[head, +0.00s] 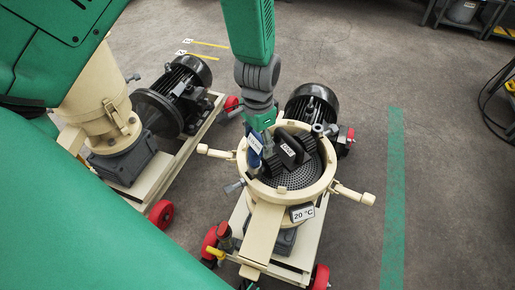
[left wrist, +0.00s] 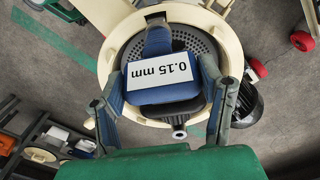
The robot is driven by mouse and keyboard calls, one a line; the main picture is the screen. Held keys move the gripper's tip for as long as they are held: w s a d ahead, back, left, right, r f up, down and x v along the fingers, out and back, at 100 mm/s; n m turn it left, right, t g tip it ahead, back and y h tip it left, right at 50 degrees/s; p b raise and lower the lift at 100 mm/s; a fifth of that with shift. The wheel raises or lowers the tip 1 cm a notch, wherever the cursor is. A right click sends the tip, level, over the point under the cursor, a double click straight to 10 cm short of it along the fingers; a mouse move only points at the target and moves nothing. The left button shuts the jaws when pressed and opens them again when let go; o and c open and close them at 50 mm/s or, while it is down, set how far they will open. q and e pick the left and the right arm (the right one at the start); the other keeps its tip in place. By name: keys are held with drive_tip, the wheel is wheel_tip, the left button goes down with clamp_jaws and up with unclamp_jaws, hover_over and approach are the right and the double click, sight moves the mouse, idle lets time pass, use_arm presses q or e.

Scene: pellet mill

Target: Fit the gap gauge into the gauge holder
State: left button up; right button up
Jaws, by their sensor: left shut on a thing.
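The gap gauge is a blue block with a white label reading 0.15 mm (left wrist: 165,92) in the left wrist view. In the head view its blue and white part (head: 254,145) shows at the left inside of the round cream mill chamber (head: 327,177). My left gripper (left wrist: 163,88) is shut on the gauge, with one finger at each side. In the head view this gripper (head: 262,135) reaches down from above into the chamber's opening. I cannot clearly make out the gauge holder. My right gripper is not in view.
Black rollers, one with a white label (head: 289,150), stand over a perforated die plate (head: 290,180). Clamp handles (head: 355,194) stick out around the rim. A 20 °C tag (head: 303,213) is on the front. A second machine with a motor (head: 180,95) stands at left.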

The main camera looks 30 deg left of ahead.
use_arm(q)
drive_tip(key=shift+r+p, duration=3.3)
drive_tip(key=shift+r, duration=0.2)
drive_tip(key=shift+f, duration=0.15)
